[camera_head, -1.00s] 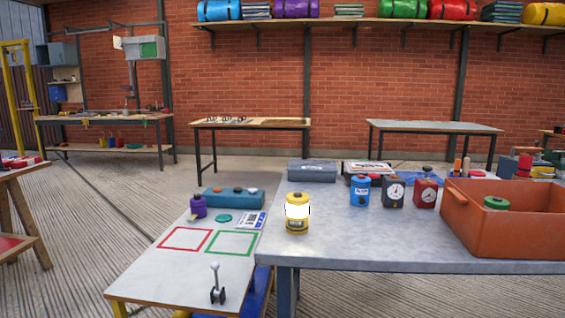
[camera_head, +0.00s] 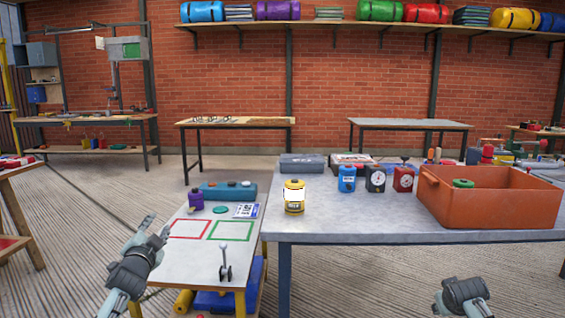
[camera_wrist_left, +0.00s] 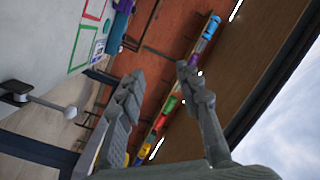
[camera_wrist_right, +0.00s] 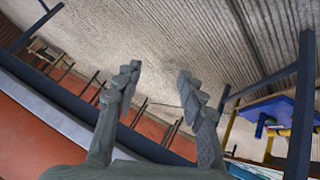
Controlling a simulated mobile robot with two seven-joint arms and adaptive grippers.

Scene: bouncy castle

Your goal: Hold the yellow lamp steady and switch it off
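The yellow lamp (camera_head: 294,197) stands upright near the left end of the grey metal table (camera_head: 340,229) in the head view. Its middle band glows bright white, so it is lit. My left gripper (camera_head: 157,228) is at the lower left, beside the low side table and well apart from the lamp. In the left wrist view the left gripper (camera_wrist_left: 160,85) has its fingers spread with nothing between them. My right arm's end shows at the lower right of the head view, its fingers not clear there. In the right wrist view the right gripper (camera_wrist_right: 158,85) is open and empty.
The low side table (camera_head: 190,262) holds a lever (camera_head: 225,264), red and green outlined squares and a purple object (camera_head: 196,202). Right of the lamp stand a blue canister (camera_head: 347,179), a black gauge (camera_head: 375,179), a red gauge (camera_head: 403,180) and an orange crate (camera_head: 490,206).

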